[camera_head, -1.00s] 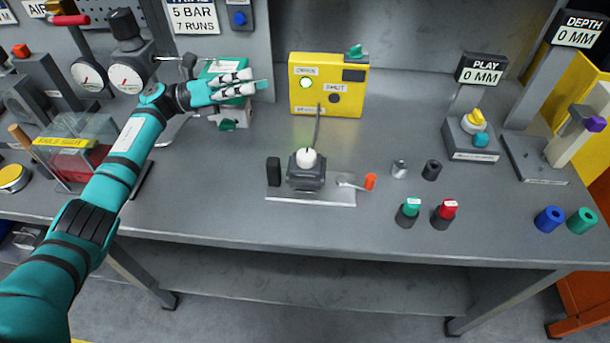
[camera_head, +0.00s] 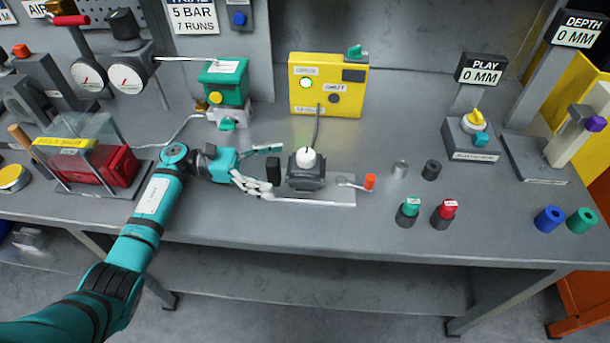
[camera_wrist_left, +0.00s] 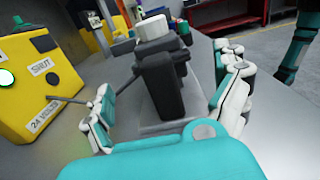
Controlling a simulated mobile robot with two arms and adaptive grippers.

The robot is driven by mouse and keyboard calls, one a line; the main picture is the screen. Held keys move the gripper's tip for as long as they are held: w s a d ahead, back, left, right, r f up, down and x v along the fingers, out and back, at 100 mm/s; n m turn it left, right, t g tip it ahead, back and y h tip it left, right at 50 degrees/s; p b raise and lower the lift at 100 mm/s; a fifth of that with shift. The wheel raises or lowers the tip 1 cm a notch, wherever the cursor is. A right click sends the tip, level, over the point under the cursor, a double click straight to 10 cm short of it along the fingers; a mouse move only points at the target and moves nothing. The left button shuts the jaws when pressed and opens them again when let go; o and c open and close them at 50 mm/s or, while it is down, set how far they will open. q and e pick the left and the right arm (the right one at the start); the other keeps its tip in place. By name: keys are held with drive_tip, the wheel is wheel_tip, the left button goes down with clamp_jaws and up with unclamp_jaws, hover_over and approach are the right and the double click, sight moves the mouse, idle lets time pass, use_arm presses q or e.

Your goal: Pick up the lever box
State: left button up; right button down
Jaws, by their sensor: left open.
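A dark grey box with a white dome on top (camera_head: 306,172) stands on a pale plate (camera_head: 335,197) on the bench, a cable running up to the yellow panel. A slim black block (camera_head: 273,168) stands upright at its left. A small lever with an orange end (camera_head: 369,182) lies at its right. I cannot tell for certain which part is named the lever box. My left gripper (camera_head: 272,171) is open, its fingers spread on either side of the black block. In the left wrist view the block (camera_wrist_left: 160,88) stands between the fingers, with the domed box behind it.
The yellow panel (camera_head: 328,85), with a lit green lamp, stands behind. A green box (camera_head: 224,84) and a red item under a clear cover (camera_head: 105,168) are at left. Small cylinders, including a dark one (camera_head: 431,170), stand right of the plate.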

sight(296, 169)
use_arm(q)
drive_tip(key=d, duration=0.5)
drive_tip(key=shift+s+d+r, duration=0.1)
drive_tip(key=shift+d, duration=0.3)
drive_tip(key=shift+a, duration=0.1)
drive_tip(key=shift+r, duration=0.1)
drive_tip(key=c, duration=1.7)
